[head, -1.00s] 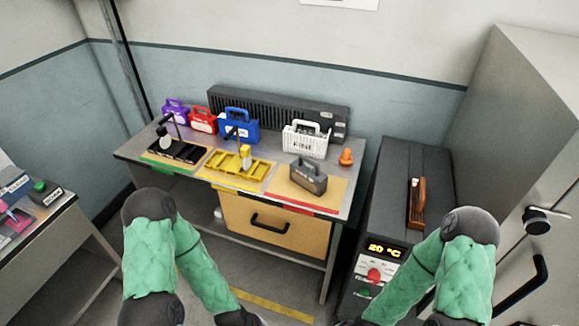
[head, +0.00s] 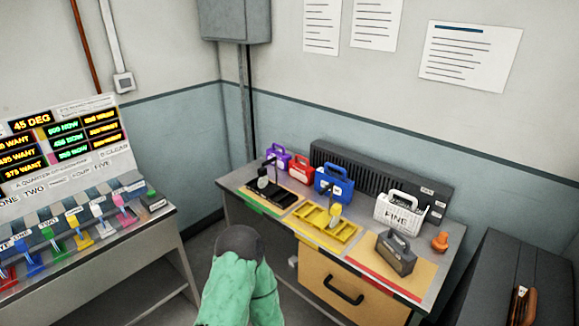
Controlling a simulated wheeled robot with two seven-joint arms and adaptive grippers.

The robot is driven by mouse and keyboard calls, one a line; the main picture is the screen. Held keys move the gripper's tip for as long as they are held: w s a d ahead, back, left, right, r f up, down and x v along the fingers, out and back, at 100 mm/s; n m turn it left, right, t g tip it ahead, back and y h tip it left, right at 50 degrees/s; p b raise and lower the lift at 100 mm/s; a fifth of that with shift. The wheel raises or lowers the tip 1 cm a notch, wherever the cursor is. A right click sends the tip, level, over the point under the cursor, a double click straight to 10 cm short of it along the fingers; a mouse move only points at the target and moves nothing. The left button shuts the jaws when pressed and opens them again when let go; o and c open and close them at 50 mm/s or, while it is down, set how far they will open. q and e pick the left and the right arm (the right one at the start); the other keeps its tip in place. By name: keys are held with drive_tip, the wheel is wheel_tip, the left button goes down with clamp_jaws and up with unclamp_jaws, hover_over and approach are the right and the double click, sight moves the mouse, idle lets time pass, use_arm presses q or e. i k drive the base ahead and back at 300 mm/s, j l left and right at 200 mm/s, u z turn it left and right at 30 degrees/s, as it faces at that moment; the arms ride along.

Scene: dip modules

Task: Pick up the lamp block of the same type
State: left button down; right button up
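On the workbench stand handled blocks: a purple one (head: 277,160), a red one (head: 301,170), a blue one (head: 333,183), a white one (head: 396,212) marked "FINE", and a dark grey one (head: 394,255) in front on an orange mat. A small yellow and white piece (head: 335,213) stands in the yellow tray (head: 317,232). A dark piece with a pale round part (head: 262,183) stands at the black tray (head: 288,197). I cannot tell which of these is the lamp block. One green-sleeved arm of mine shows at the bottom; neither gripper is in view.
A small orange object (head: 440,242) sits at the bench's right end. A console (head: 75,155) with lit readouts and coloured levers stands left. A dark cabinet (head: 510,270) with a brown item stands right. Open floor lies between console and bench.

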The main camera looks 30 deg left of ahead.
sight(283, 158)
drive_tip(key=i+u, duration=0.1)
drive_tip(key=u, duration=0.25)
drive_tip(key=i+j+u, duration=0.1)
drive_tip(key=u, duration=0.2)
drive_tip(key=i+u, duration=0.1)
drive_tip(key=u, duration=0.25)
